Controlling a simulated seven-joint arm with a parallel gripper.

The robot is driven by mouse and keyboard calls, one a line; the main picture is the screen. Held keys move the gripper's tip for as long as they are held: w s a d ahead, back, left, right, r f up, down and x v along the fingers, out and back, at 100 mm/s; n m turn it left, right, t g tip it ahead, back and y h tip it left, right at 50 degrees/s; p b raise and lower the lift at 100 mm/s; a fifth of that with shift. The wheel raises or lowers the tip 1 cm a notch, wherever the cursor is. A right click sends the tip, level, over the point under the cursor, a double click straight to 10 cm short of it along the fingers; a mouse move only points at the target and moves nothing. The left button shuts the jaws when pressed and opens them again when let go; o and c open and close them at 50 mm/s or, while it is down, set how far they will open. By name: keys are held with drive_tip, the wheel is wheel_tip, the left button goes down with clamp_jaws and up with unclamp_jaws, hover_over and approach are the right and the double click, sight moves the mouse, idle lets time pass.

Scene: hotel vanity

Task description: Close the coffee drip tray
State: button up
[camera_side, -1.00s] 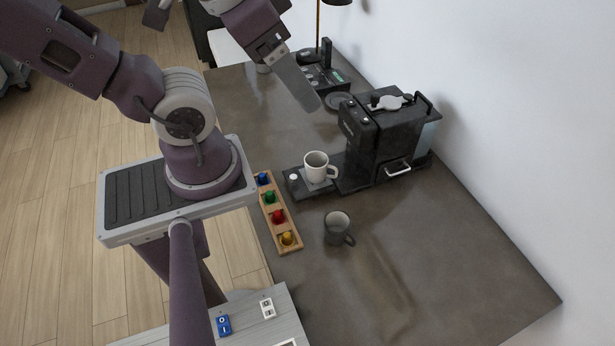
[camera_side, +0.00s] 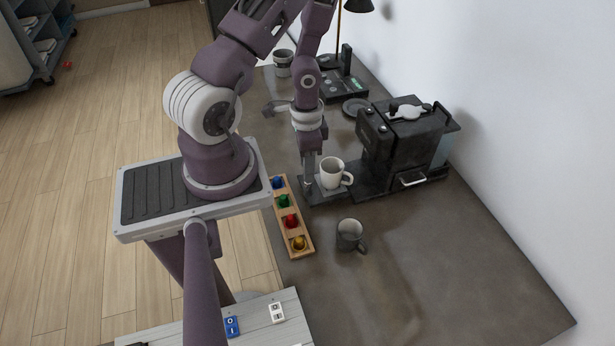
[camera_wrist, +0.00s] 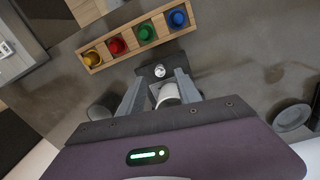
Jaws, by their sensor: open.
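The coffee machine (camera_side: 405,145) is a dark box by the wall. Its drip tray (camera_side: 322,199) sticks out to the left, with a white mug (camera_side: 332,172) standing on it. My gripper (camera_side: 308,187) points down at the tray's outer end, close to the mug's left side. In the wrist view, my open gripper (camera_wrist: 160,92) has its two fingers apart, with the mug (camera_wrist: 168,93) partly seen between them. The tray's end (camera_wrist: 154,70) with a round white spot shows just beyond the fingertips. I cannot tell whether the fingers touch the tray.
A wooden holder (camera_side: 283,204) with coloured capsules lies left of the tray. A grey mug (camera_side: 350,236) stands in front. A dark saucer (camera_side: 356,107), a black device (camera_side: 345,85) and another mug (camera_side: 283,62) stand behind. The counter's front right is clear.

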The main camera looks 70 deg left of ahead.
wheel_tip(320, 180, down, 5)
drive_tip(key=shift+d+r, duration=0.1)
drive_tip(key=shift+r, duration=0.05)
clamp_jaws()
idle(1.4)
